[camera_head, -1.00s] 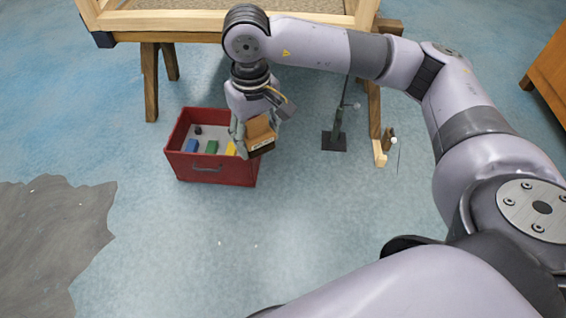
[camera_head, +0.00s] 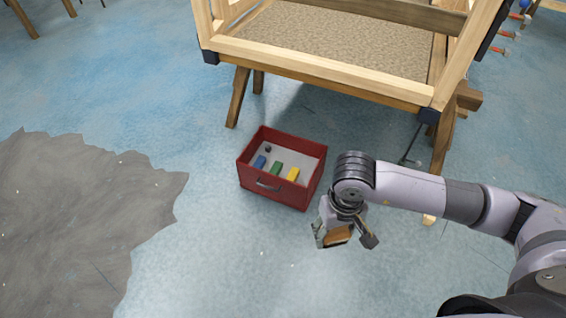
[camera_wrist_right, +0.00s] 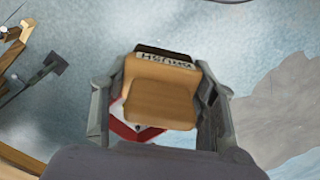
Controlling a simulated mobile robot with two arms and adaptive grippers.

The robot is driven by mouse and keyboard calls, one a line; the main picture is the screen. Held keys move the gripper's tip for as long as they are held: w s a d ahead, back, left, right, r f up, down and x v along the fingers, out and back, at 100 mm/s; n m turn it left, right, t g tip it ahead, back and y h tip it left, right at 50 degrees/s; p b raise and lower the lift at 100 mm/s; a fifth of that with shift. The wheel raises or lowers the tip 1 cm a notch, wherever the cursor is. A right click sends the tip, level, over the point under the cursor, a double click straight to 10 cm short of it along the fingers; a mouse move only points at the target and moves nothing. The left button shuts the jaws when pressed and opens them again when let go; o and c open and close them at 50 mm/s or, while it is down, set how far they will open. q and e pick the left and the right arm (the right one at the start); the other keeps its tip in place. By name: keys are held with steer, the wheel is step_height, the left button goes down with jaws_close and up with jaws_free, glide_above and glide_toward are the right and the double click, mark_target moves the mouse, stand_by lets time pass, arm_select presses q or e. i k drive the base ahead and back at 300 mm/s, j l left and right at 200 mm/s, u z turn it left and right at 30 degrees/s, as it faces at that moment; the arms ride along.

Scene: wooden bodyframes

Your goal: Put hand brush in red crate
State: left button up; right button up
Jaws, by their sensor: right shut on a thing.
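In the head view the brush appears to the right of and nearer than the red crate (camera_head: 272,192). The crate is open on top and stands on the floor. In the wrist view a red and white part of the crate (camera_wrist_right: 122,131) shows behind the brush. My left gripper is out of view.
In the crate lie a blue block (camera_head: 259,162), a green block (camera_head: 276,168), a yellow block (camera_head: 293,174) and a small dark object (camera_head: 267,149). A wooden frame on trestle legs (camera_head: 320,78) stands behind it.

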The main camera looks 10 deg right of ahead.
mark_target(301, 164)
steer(key=i+j+z, duration=0.25)
steer(key=i, duration=0.5)
steer(key=i+j+z, duration=0.25)
steer(key=i+j, duration=0.15)
steer(key=i, duration=0.3)
steer(key=i+j+z, duration=0.25)
steer(key=i+j, duration=0.3)
steer(key=i, duration=0.15)
